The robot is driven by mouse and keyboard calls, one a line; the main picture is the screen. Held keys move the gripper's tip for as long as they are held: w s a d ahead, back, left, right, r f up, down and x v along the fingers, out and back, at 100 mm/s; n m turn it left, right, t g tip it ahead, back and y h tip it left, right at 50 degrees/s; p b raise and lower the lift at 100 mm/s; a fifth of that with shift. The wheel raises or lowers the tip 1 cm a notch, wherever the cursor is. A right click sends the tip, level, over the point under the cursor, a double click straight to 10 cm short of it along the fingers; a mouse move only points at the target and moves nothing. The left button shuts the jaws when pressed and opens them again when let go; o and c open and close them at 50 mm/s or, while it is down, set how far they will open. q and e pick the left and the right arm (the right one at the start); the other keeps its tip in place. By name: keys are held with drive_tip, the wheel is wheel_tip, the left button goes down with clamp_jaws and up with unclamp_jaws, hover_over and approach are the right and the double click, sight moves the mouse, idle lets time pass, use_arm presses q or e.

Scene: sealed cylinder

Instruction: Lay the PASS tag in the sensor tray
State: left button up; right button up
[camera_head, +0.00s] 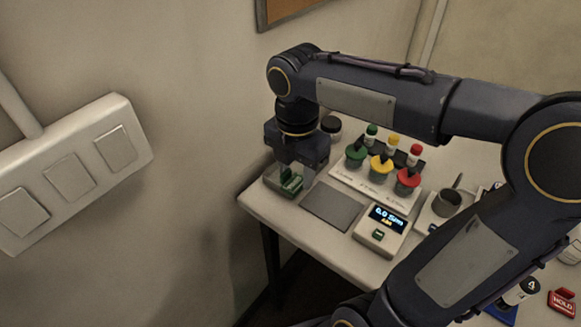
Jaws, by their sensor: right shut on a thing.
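My right gripper (291,172) points down over the left corner of the table. It is shut on a small green tag (291,184), likely the PASS tag; its lettering is too small to read. The tag is at or inside a shallow pale tray (271,181), which I take to be the sensor tray. The gripper hides part of the tray, and I cannot tell whether the tag touches its floor. My left gripper is not in view.
A dark grey mat (333,206) lies bare right of the tray. A rack (375,186) holds green, yellow and red-topped items. A grey cup (446,202) and a red HOLD tag (563,301) are farther right.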

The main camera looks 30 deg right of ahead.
drive_tip(key=w+d+f, duration=0.1)
drive_tip(key=w+f, duration=0.1)
drive_tip(key=w, duration=0.1)
drive_tip(key=w+d+f+p, duration=0.1)
drive_tip(key=w+d+f, duration=0.1)
drive_tip(key=w+f, duration=0.1)
drive_tip(key=w+d+f, duration=0.2)
drive_tip(key=w+f, duration=0.1)
drive_tip(key=w, duration=0.1)
drive_tip(key=shift+w+f, duration=0.1)
drive_tip(key=shift+w, duration=0.05)
drive_tip(key=f, duration=0.3)
drive_tip(key=shift+w+d+f, duration=0.1)
drive_tip(key=shift+w, duration=0.25)
drive_tip(key=shift+f, duration=0.45)
drive_tip(key=shift+f, duration=0.2)
drive_tip(key=o, duration=0.9)
drive_tip(key=shift+r, duration=0.1)
drive_tip(key=shift+o, duration=0.2)
